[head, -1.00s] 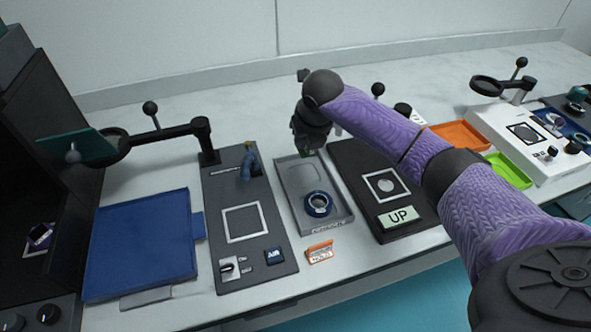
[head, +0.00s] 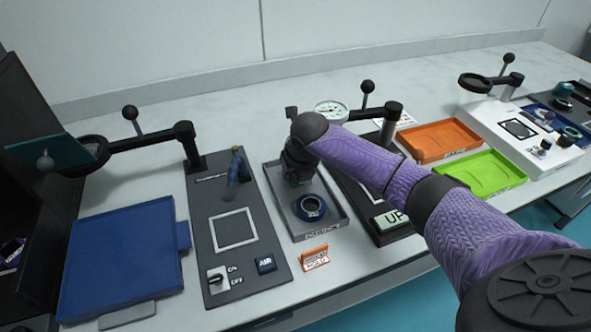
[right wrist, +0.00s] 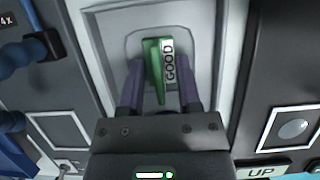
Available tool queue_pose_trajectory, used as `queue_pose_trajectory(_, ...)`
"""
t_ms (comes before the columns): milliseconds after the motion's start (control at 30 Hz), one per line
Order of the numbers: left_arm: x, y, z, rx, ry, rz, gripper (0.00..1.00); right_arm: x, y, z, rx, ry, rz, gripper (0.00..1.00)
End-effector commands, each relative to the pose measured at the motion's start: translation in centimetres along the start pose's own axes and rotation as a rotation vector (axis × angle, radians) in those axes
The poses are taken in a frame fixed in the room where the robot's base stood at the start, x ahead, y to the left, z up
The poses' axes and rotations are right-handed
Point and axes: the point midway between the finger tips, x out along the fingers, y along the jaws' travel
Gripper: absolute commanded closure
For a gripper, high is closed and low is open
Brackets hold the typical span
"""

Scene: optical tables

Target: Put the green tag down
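My right gripper (head: 296,180) is over the back part of a grey tray (head: 338,219) in the head view. In the right wrist view the green tag (right wrist: 153,68), with a white "GOOD" label, sits between the two fingers of my right gripper (right wrist: 160,85). My left gripper is not in view.
A dark blue ring-shaped part (head: 310,207) lies in the tray's front half. A dark panel (head: 235,262) with a blue clamp (head: 236,167) is to the left, and a dark panel with an "UP" sign (head: 390,219) to the right. An orange sign (head: 314,257) stands in front.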

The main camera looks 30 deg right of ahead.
Motion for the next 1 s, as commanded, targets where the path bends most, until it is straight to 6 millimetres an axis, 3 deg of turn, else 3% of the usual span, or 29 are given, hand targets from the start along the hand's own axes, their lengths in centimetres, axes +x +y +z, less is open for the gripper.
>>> queue_pose_trajectory(167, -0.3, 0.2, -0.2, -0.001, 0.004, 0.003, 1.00, -0.7, 0.0, 0.2, 0.000, -0.002, 0.000, 0.57)
queue_pose_trajectory(600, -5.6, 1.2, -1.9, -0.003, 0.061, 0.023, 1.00, -11.1, 0.0, 0.3, -0.001, -0.003, 0.001, 0.57)
queue_pose_trajectory(733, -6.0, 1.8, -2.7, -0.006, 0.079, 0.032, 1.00, -12.2, 0.0, 0.2, 0.000, 0.000, 0.000, 0.57)
queue_pose_trajectory(1000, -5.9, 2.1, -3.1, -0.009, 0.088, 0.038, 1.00, -12.2, 0.0, 0.1, 0.000, 0.001, 0.001, 0.57)
